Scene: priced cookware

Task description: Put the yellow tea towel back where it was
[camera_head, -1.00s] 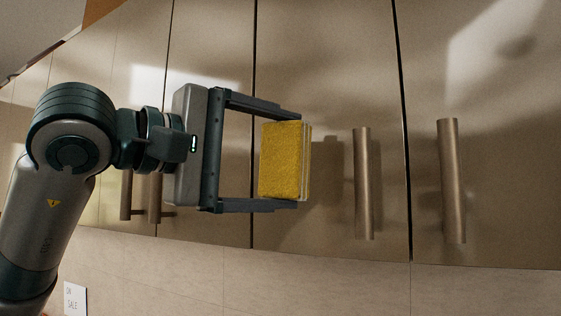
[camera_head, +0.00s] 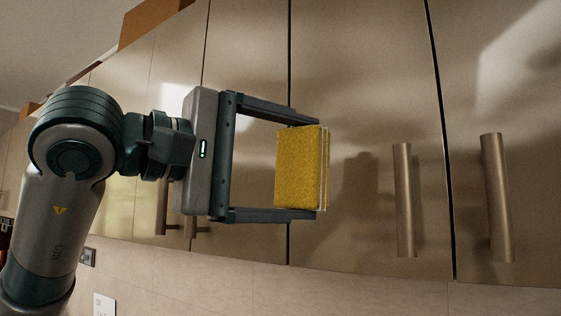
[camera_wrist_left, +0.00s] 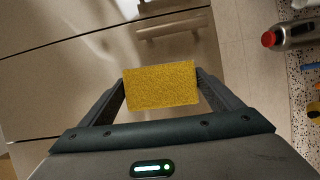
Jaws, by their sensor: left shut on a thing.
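The yellow tea towel (camera_head: 299,168) is a folded, upright block with pale layers at its right edge. My left gripper (camera_head: 306,164) is shut on it, one finger at its top edge and one at its bottom edge. It is held up in front of the cupboard doors, with a shadow on the door to its right. In the left wrist view the towel (camera_wrist_left: 161,85) sits between the two fingertips. My right gripper is not in view.
Tall cupboard doors with bar handles (camera_head: 404,200) and (camera_head: 497,198) another handle fill the background. A tiled wall (camera_head: 350,298) runs below.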

